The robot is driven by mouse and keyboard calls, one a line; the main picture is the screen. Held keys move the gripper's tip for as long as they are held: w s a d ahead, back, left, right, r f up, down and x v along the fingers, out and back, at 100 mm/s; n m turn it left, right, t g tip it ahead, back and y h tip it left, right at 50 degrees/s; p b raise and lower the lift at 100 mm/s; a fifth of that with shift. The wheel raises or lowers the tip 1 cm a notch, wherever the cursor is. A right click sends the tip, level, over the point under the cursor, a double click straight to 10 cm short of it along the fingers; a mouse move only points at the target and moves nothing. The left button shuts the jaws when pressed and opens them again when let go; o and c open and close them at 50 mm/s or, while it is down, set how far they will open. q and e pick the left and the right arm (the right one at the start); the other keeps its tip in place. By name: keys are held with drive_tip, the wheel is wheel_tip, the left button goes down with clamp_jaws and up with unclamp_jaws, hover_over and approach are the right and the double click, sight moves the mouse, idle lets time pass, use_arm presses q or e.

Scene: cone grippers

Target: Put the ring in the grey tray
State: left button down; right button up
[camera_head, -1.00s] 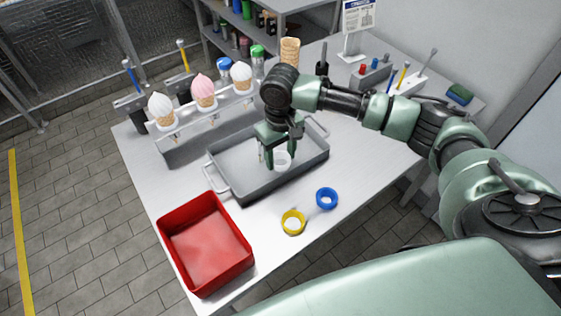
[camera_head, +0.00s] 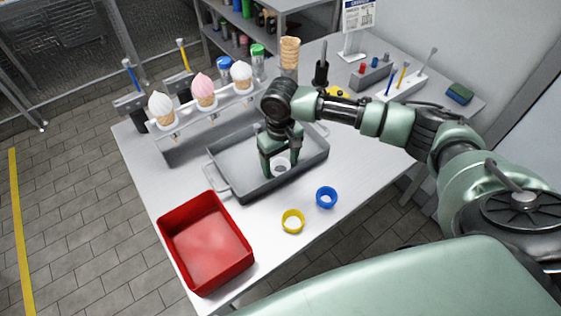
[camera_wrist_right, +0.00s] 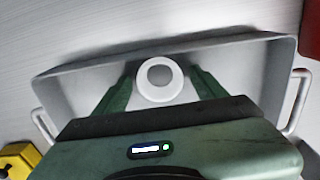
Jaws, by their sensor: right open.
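A white ring (camera_head: 281,169) is inside the grey tray (camera_head: 238,192), near its front right part. In the right wrist view the white ring (camera_wrist_right: 159,80) shows whole, over the tray floor (camera_wrist_right: 95,85). My right gripper (camera_head: 279,163) is open, reaching down into the tray. Its two fingers stand on either side of the ring, with gaps visible in the wrist view. In the head view the gripper hides part of the ring. I cannot tell whether the ring rests flat on the floor. My left gripper is not in view.
A red bin (camera_head: 207,245) stands front left. A yellow ring (camera_head: 293,221) and a blue ring (camera_head: 326,198) lie on the table in front of the tray. A rack with several ice-cream cones (camera_head: 204,92) stands behind it. Stacked cones (camera_head: 289,55) stand farther back.

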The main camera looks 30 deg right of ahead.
wheel_tip(320, 180, up, 12)
drive_tip(key=b, duration=0.1)
drive_tip(key=shift+r, duration=0.15)
idle(0.6)
